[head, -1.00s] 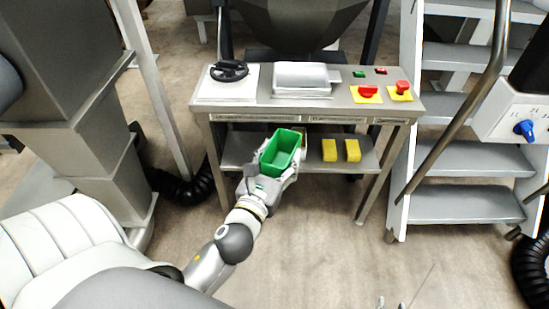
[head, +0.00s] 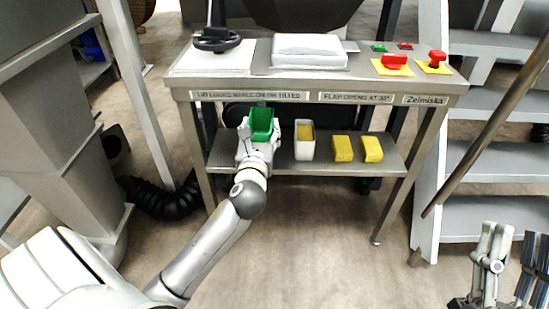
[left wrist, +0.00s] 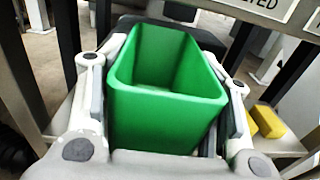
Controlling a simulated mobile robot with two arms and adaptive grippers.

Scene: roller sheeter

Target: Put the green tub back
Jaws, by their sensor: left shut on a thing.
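The green tub (head: 261,122) is upright, at the left part of the lower shelf (head: 305,160) under the bench, left of a white tub. Whether its base touches the shelf is hidden by my gripper. My left gripper (head: 259,134) is shut on the green tub, one finger on each side. In the left wrist view the green tub (left wrist: 165,85) looks empty and sits between the fingers. My right gripper (head: 502,245) is partly in view at the lower right, away from the shelf; whether it is open is unclear.
The white tub (head: 304,148) with yellow contents and two yellow blocks (head: 342,149) (head: 372,149) stand on the shelf. Bench legs (head: 413,180) flank it. Grey steps (head: 490,160) stand at the right, a black hose (head: 165,200) at the left.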

